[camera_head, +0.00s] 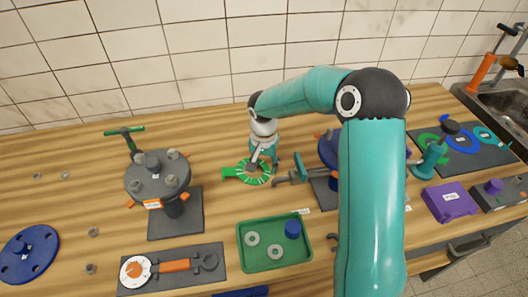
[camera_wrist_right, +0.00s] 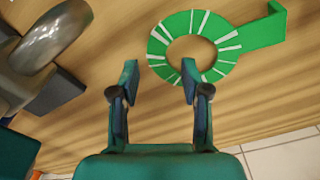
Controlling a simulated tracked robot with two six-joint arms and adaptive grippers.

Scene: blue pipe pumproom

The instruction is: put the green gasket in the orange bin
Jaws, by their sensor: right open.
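The green gasket (camera_head: 253,174) is a flat ring with white radial marks and a side tab. It lies on the wooden bench in the middle of the head view. In the right wrist view the gasket (camera_wrist_right: 222,68) is just beyond the fingers, its tab at upper right. My right gripper (camera_head: 262,164) is open above the gasket's edge; in the wrist view its fingertips (camera_wrist_right: 160,76) are spread, the right one overlapping the ring's near band. Whether they touch it I cannot tell. I see no orange bin. My left gripper is not in view.
A dark flanged fitting (camera_head: 157,178) stands left on a dark mat. A green tray (camera_head: 262,263) with rings and a blue cylinder is in front. A teal-and-grey tool (camera_head: 298,170) lies close right of the gasket. A purple box (camera_head: 450,202) is at right.

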